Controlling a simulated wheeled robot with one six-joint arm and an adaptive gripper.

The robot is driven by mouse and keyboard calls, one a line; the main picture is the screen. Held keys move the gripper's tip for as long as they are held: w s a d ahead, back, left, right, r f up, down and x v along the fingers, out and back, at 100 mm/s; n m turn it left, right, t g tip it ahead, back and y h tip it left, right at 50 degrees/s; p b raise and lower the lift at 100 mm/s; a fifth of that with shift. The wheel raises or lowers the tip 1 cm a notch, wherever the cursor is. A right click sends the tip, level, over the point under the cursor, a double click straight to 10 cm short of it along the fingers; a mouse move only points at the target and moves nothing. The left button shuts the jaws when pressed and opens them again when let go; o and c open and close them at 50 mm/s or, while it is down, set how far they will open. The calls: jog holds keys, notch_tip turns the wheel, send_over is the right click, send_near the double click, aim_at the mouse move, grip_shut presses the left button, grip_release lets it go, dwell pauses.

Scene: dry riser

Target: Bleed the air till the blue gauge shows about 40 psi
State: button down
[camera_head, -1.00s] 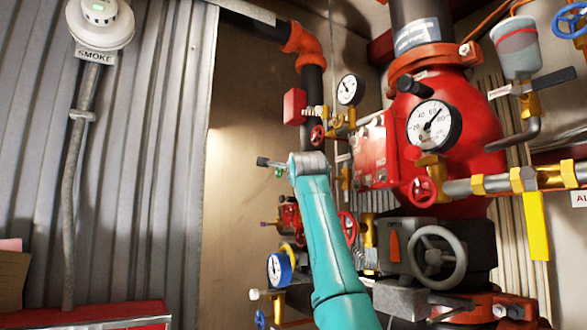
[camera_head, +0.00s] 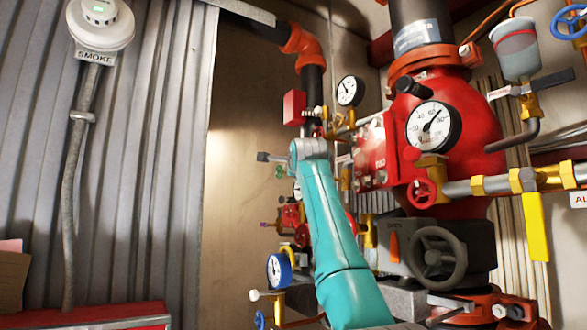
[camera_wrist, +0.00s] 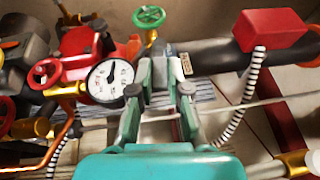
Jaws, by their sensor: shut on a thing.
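The blue-rimmed gauge (camera_head: 279,270) is low at the left of the pipework in the head view. Its needle is too small to read surely. My gripper (camera_wrist: 160,68) shows in the wrist view, with its two fingers drawn together on a small part that I cannot make out. In the head view, my arm hides most of the gripper. A green handwheel (camera_wrist: 148,17) stands beyond the fingertips in the wrist view, apart from them. A white-faced gauge (camera_wrist: 110,80) is just left of the fingers.
A large red valve body (camera_head: 450,115) with a white gauge (camera_head: 434,127) stands right of my arm. A red box (camera_wrist: 272,28) and flexible conduit are close to the gripper's right.

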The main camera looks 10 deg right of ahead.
jog(key=c, duration=1.1)
grip_release()
jog(key=shift+s+a+f, duration=0.15)
jog(key=shift+s+f, duration=0.05)
jog(key=shift+s, duration=1.75)
jog(key=shift+s+a+f, duration=0.2)
jog(key=shift+s+f, duration=0.05)
jog(key=shift+s, duration=1.75)
jog(key=shift+s+a+f, duration=0.15)
jog(key=shift+s+f, duration=0.05)
jog(key=shift+s, duration=1.75)
